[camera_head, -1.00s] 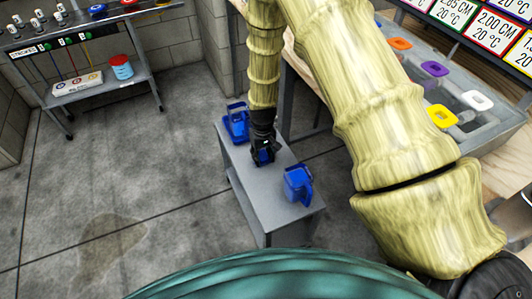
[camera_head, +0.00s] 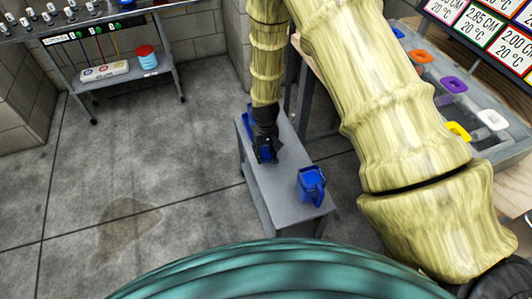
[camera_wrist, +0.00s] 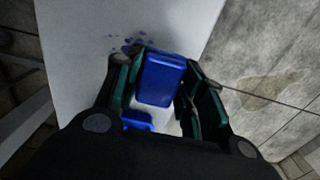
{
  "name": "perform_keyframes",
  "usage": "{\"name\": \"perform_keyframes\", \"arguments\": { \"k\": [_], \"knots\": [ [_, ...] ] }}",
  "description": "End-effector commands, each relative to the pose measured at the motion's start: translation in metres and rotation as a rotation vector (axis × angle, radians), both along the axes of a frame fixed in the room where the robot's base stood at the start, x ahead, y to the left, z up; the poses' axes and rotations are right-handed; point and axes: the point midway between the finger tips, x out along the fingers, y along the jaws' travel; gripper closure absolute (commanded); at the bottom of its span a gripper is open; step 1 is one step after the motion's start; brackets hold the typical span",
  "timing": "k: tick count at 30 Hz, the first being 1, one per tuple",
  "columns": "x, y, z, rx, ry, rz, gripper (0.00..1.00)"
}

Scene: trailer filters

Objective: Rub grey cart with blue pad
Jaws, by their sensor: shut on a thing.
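The grey cart (camera_head: 289,157) stands below my arm, its flat top facing up. My gripper (camera_head: 266,157) points down over the far half of the top, shut on the blue pad (camera_head: 267,154). In the wrist view, the pad (camera_wrist: 163,78) sits between the fingers, over the pale cart top (camera_wrist: 75,45). I cannot tell whether the pad touches the top. Small bluish spots (camera_wrist: 127,45) lie on the top beside the pad.
A blue jug (camera_head: 311,186) stands on the cart's near end. Another blue container (camera_head: 247,123) at the far end is partly hidden by my gripper. A rack (camera_head: 150,85) stands at the back left, a bench with coloured-lidded bins (camera_head: 455,100) at the right. The floor left is open.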

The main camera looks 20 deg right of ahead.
Motion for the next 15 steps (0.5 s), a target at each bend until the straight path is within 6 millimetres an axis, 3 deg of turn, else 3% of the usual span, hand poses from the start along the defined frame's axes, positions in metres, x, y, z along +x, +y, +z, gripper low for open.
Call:
{"name": "perform_keyframes", "arguments": {
  "k": [9, 15],
  "knots": [
    [0.0, -0.001, 0.033, 0.0, 0.0, -0.001, 0.83],
    [0.0, -0.001, 0.04, 0.0, 0.0, -0.001, 0.83]
  ]
}}
